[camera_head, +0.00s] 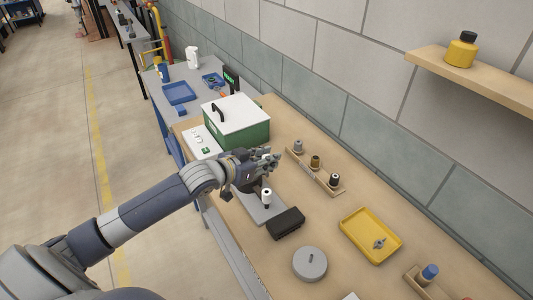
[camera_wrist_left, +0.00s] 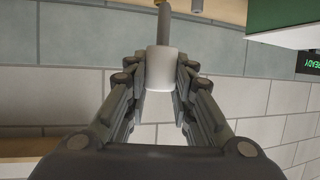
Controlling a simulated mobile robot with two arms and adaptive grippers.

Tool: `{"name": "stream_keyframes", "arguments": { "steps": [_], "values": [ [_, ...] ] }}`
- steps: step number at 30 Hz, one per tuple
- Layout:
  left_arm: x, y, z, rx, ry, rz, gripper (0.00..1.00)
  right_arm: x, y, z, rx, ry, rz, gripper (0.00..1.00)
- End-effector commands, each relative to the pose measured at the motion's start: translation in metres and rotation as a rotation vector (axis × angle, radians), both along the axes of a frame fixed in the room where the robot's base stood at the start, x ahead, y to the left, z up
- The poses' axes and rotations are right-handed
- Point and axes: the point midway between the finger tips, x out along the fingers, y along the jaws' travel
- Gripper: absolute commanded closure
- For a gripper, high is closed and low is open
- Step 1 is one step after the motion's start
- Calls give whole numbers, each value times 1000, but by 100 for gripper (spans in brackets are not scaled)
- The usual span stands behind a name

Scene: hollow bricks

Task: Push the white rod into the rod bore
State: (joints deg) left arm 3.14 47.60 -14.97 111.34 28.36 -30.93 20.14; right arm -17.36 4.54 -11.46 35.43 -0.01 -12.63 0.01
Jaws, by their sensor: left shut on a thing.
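My left gripper (camera_head: 268,160) is above the table near the green box. In the left wrist view its fingers (camera_wrist_left: 160,88) are closed on a white cylinder (camera_wrist_left: 161,68) with a thin grey shaft extending from its far end. I cannot tell which white piece is the rod, and no bore opening can be made out. My right gripper is not in view.
A green box with a white lid (camera_head: 238,123) stands just behind the gripper. A wooden rack (camera_head: 325,184) with several knobbed pieces lies to the right. A black block (camera_head: 286,223), a grey disc (camera_head: 309,264) and a yellow tray (camera_head: 353,243) lie nearer. The wall bounds the table's right side.

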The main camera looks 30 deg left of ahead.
Motion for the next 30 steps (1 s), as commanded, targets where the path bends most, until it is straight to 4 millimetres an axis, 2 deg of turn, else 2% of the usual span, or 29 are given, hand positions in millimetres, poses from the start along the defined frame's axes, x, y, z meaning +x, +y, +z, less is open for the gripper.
{"name": "stream_keyframes", "arguments": {
  "steps": [11, 17, 30],
  "values": [
    [0, 0, 0, 0, -1, 0, 100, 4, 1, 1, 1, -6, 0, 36],
    [-2, 1, 2, -1, -2, 1, 100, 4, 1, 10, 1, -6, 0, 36],
    [-2, 1, -43, -2, -1, 2, 100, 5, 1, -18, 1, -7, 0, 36]
  ]
}}
